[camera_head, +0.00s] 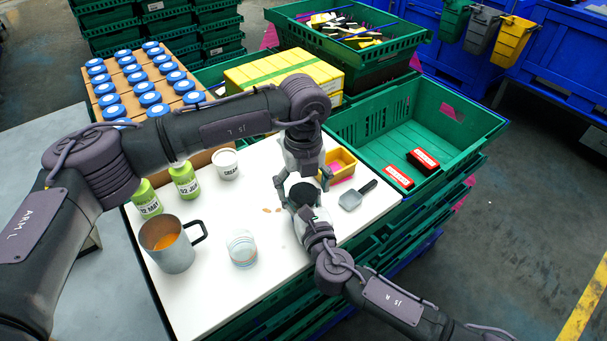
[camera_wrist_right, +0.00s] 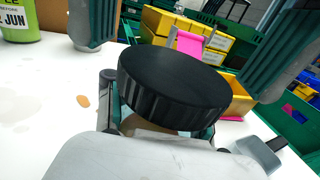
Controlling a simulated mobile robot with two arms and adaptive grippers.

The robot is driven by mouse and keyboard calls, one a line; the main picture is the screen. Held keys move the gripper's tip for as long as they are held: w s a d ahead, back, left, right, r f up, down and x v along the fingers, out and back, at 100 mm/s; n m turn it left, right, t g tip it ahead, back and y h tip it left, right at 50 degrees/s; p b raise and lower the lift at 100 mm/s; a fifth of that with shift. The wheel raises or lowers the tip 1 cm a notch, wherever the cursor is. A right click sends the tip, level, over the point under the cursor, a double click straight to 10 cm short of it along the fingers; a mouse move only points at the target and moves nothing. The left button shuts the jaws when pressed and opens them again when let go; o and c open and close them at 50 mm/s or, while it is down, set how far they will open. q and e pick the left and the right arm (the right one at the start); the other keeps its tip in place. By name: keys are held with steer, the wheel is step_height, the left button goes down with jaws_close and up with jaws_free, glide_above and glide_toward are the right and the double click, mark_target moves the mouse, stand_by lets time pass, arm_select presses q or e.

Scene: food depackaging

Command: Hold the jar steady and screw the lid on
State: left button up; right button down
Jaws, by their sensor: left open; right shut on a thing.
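A black ribbed lid (camera_wrist_right: 172,88) sits on top of the jar (camera_wrist_right: 150,127), seen close in the right wrist view. Only a small brownish strip of the jar shows below the lid. My right gripper (camera_head: 305,207) is shut on the jar from the front, its fingers on either side under the lid. My left gripper (camera_head: 303,181) points down from above, open, with one finger on each side of the lid. Its fingers look apart from the lid in the right wrist view. Whether the lid is threaded tight cannot be told.
On the white table (camera_head: 200,315) stand a grey mug (camera_head: 170,250), a clear glass (camera_head: 242,250), green bottles (camera_head: 185,182) and a white tub (camera_head: 226,163). A grey scoop (camera_head: 352,198) and yellow tray (camera_head: 340,160) lie close right. A green crate (camera_head: 450,135) stands beyond.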

arm_select(q)
steer(key=shift+f, duration=0.3)
steer(key=c, duration=1.2)
steer(key=m, duration=0.7)
steer(key=o, duration=1.3)
